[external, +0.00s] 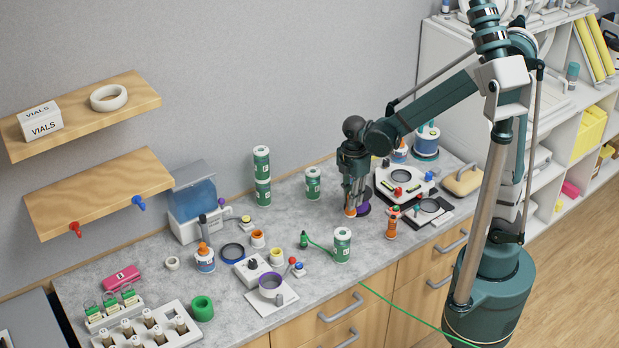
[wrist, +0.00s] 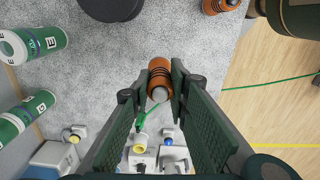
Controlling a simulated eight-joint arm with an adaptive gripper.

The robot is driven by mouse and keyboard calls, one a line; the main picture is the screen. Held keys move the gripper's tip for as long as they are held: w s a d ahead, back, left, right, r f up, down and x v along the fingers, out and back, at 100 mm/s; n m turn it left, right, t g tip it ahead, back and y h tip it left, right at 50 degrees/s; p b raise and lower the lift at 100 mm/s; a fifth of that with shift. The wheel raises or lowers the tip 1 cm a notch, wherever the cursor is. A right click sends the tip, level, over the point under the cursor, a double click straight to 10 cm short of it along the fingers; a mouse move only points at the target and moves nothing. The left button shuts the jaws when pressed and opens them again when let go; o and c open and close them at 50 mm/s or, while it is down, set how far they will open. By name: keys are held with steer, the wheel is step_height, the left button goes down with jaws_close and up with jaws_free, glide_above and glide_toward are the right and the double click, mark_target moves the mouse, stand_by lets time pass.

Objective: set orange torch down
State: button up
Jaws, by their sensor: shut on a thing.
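My gripper (external: 353,197) points down at the counter, right of its middle. In the wrist view its two fingers (wrist: 159,88) are closed on the orange torch (wrist: 160,73), an orange, dark-ringed cylinder with a grey end. In the external view only the orange lower part of the torch (external: 350,212) shows below the fingers, at or just above the counter top. I cannot tell whether it touches. A similar orange and dark cylinder (external: 392,224) stands apart to the right.
A purple-and-dark round piece (external: 363,209) is close beside the fingers. A white device (external: 407,180) and a dark plate with a ring (external: 428,209) lie to the right.

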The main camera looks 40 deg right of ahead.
steer(key=shift+r, duration=0.1)
steer(key=shift+r, duration=2.35)
steer(key=shift+w+d+r, duration=0.1)
steer(key=shift+w+r, duration=0.05)
steer(key=shift+r, duration=0.1)
steer(key=w+d+r, duration=0.2)
steer(key=w+d, duration=1.8)
steer(key=w, duration=0.3)
steer(key=w+d+f, duration=0.1)
steer(key=w+d, duration=0.3)
steer(key=d, duration=0.6)
steer(key=w+d+f+p, duration=0.1)
steer(key=w+d, duration=0.2)
steer(key=d, duration=0.7)
steer(key=w+d, duration=0.4)
steer(key=d, duration=0.6)
steer(key=shift+m, duration=0.4)
steer(key=shift+s+a+f, duration=0.1)
steer(key=shift+a+f, duration=0.1)
steer(key=shift+f, duration=1.1)
steer(key=shift+s+a+f, duration=0.1)
steer(key=shift+a+f, duration=0.1)
steer(key=shift+f, duration=1.05)
